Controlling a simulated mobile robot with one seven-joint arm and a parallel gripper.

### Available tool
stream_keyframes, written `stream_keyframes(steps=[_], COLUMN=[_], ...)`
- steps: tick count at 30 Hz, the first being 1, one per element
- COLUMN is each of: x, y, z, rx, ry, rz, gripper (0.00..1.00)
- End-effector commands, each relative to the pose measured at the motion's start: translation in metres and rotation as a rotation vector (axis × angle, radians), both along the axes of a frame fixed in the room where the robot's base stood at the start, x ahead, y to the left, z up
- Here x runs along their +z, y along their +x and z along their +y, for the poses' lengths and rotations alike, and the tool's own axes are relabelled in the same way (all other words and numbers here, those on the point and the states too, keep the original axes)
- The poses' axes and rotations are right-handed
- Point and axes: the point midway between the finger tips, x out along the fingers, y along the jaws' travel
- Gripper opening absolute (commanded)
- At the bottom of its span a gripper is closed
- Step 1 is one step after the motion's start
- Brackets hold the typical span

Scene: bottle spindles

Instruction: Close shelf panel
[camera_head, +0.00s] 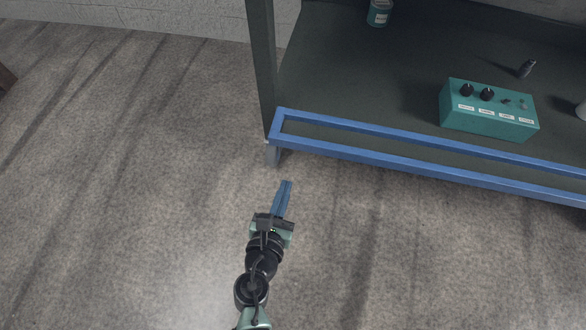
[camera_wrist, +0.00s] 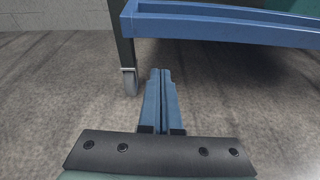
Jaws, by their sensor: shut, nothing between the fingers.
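The shelf panel is a blue rectangular frame (camera_head: 400,160) along the front lower edge of a dark grey shelf unit (camera_head: 350,85). It also shows at the top of the wrist view (camera_wrist: 220,28). In the head view the frame looks tilted or lying outward, but its exact angle is hard to tell. My gripper (camera_head: 287,184) is shut and empty, with its blue fingers together. It is in front of the frame's left end, apart from it. In the wrist view the fingertips (camera_wrist: 161,71) are below the blue bar, pointing towards the shelf.
A teal control box (camera_head: 488,112) with black knobs, a teal can (camera_head: 379,14) and a small dark item (camera_head: 526,68) stand on the shelf.

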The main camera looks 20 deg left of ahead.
Motion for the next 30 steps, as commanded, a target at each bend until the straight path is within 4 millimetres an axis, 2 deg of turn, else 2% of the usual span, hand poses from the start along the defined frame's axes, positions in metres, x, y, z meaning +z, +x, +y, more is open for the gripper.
stream_keyframes(steps=[1, 5, 8, 22, 24, 30], x=[-0.014, -0.021, -0.023, -0.051, -0.029, -0.011], y=[-0.004, -0.005, 0.005, 0.092, 0.088, 0.087], z=[0.0, 0.001, 0.001, 0.008, 0.008, 0.008], rx=[0.013, 0.025, 0.024, 0.022, 0.024, 0.024], ry=[-0.026, -0.056, -0.055, -0.049, -0.051, -0.05], rz=[0.007, 0.011, 0.011, 0.009, 0.009, 0.01], gripper=[0.0, 0.0, 0.0, 0.0, 0.0, 0.0])
